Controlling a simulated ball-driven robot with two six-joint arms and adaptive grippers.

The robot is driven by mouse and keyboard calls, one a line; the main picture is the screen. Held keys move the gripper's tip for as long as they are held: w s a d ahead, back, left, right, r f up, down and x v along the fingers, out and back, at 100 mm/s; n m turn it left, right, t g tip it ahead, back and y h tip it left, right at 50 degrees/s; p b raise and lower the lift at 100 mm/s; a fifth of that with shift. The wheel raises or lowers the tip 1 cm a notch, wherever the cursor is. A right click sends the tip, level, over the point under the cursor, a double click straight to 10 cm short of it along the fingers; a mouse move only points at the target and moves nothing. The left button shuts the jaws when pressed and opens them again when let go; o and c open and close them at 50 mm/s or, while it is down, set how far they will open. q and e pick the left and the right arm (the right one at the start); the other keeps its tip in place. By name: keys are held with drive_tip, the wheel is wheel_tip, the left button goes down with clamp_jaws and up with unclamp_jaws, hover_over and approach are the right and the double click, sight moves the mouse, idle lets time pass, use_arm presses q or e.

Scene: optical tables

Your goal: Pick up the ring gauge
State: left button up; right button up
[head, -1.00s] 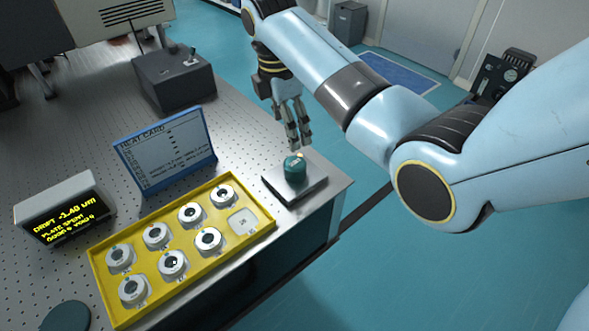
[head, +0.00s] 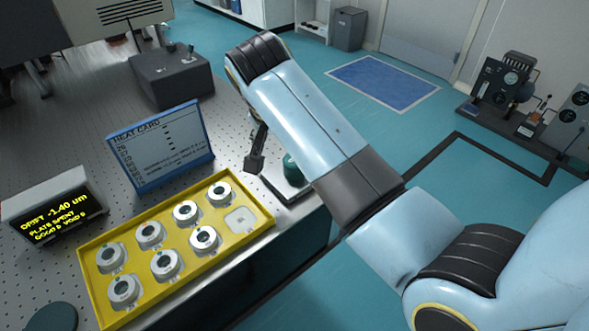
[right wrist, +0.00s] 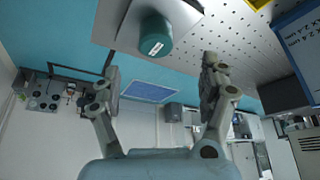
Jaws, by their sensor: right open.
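A dark green cylinder (head: 292,170) with a pale label stands on a grey plate (head: 282,188) at the table corner, partly hidden by my right arm. I cannot tell which piece is the ring gauge. In the right wrist view, my right gripper (right wrist: 161,66) is open and empty, with the green cylinder (right wrist: 156,38) ahead between its fingers, apart from them. In the head view only part of this gripper (head: 256,156) shows. My left gripper is out of view.
A blue-framed heat card (head: 160,148) stands behind the tray. A display box (head: 55,208) is at the left, a dark switch box (head: 172,77) at the back. A dark green disc (head: 53,317) lies at the front left. Open floor lies right of the table.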

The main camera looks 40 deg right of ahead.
sight(290, 165)
drive_tip(key=x, duration=0.5)
drive_tip(key=shift+d, duration=0.15)
drive_tip(key=x, duration=0.5)
drive_tip(key=shift+s+d+f, duration=0.1)
drive_tip(key=shift+d, duration=0.1)
drive_tip(key=c, duration=1.6)
drive_tip(key=shift+o, duration=0.2)
drive_tip(key=shift+r, duration=0.2)
